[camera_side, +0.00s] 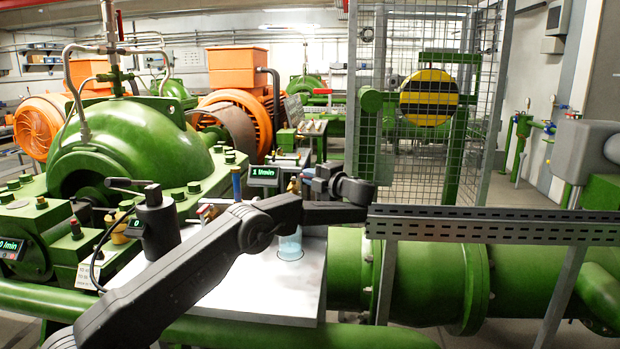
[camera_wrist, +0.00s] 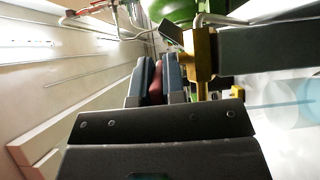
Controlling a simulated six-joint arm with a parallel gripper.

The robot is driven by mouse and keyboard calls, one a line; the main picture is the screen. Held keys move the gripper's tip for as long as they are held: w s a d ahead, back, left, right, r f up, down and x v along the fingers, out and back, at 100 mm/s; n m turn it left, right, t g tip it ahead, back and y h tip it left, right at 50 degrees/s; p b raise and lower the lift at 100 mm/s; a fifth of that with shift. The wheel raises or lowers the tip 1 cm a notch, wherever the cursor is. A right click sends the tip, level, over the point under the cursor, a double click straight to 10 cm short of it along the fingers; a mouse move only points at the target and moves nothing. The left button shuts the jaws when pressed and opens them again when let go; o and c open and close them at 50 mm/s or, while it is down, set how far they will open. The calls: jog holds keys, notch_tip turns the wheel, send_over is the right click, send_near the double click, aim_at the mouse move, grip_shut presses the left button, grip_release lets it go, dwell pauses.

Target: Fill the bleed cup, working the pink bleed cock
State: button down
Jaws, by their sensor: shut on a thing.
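My gripper (camera_wrist: 157,68) has its two blue-grey fingers closed on a dark reddish-pink handle (camera_wrist: 156,84), which looks like the pink bleed cock's. The cock's brass body (camera_wrist: 201,55) stands just right of the fingers in the wrist view. In the side view my gripper (camera_side: 318,180) is beside the brass fitting, and the handle is hidden. The clear bluish bleed cup (camera_side: 290,246) stands on the pale plate below; it also shows at the right edge of the wrist view (camera_wrist: 307,98). A faint pale-blue streak reaches towards it. Its fill level is unclear.
A small display (camera_side: 264,174) behind the cock reads 1 l/min. A black cylindrical device (camera_side: 158,222) with a lever stands left on the plate (camera_side: 262,295). A perforated grey rail (camera_side: 490,226) and a mesh cage (camera_side: 420,100) are to the right. The plate's front is clear.

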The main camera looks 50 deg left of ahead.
jog(key=shift+w+r+g, duration=0.1)
jog(key=shift+g, duration=0.2)
jog(key=c, duration=1.2)
grip_release()
jog(key=w+d, duration=0.1)
jog(key=d, duration=0.6)
jog(key=shift+d, duration=0.15)
jog(key=shift+c, duration=0.5)
